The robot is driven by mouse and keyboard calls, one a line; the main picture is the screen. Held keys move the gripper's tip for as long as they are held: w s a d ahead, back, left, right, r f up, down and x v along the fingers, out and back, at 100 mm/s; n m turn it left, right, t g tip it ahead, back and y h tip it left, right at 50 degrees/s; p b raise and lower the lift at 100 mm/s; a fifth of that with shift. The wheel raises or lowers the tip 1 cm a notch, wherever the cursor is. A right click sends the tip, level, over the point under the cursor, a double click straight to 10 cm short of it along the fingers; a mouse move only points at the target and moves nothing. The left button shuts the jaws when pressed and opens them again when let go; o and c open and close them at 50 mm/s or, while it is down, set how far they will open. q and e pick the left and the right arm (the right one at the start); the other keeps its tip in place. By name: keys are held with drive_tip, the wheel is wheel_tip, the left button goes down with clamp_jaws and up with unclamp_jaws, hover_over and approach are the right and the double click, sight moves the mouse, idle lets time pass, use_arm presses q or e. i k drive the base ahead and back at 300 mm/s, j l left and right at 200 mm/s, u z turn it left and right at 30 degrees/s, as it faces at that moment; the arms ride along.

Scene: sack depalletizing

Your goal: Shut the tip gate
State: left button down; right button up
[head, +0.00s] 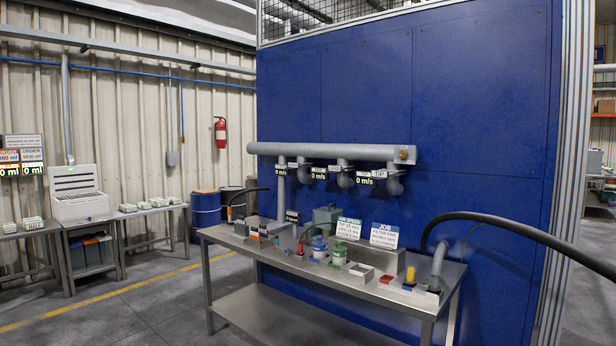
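A grey duct pipe (330,152) runs level along the blue wall, with several short branches hanging under it. The rightmost branch (394,182) has small tags beside it, and one tag (379,173) seems to read TIP, with a 0 m/s readout (364,181) to its left. The tip gate itself is too small to make out, so I cannot tell whether it is open or shut. Other branches carry their own 0 m/s readouts (319,175). Neither of my grippers is in view.
A steel bench (300,270) stands below the pipe, holding signs, a green-lidded jar (339,254), a blue-lidded jar (319,246) and small trays. A black hose (520,227) arches from its right end. Drums (206,208) and side tables stand left. Floor at front left is clear.

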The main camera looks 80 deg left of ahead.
sight(375, 175)
drive_tip(key=u, duration=2.35)
drive_tip(key=i+j+z, duration=0.1)
drive_tip(key=i, duration=0.45)
drive_tip(key=i+j, duration=0.2)
drive_tip(key=i, duration=0.35)
drive_tip(key=i+j+z, duration=0.15)
drive_tip(key=i, duration=0.4)
drive_tip(key=i+j, duration=0.3)
drive_tip(key=i, duration=0.25)
drive_tip(key=i+j+z, duration=0.15)
drive_tip(key=i, duration=0.4)
drive_tip(key=i+j, duration=0.4)
drive_tip(key=i, duration=0.15)
drive_tip(key=z, duration=0.05)
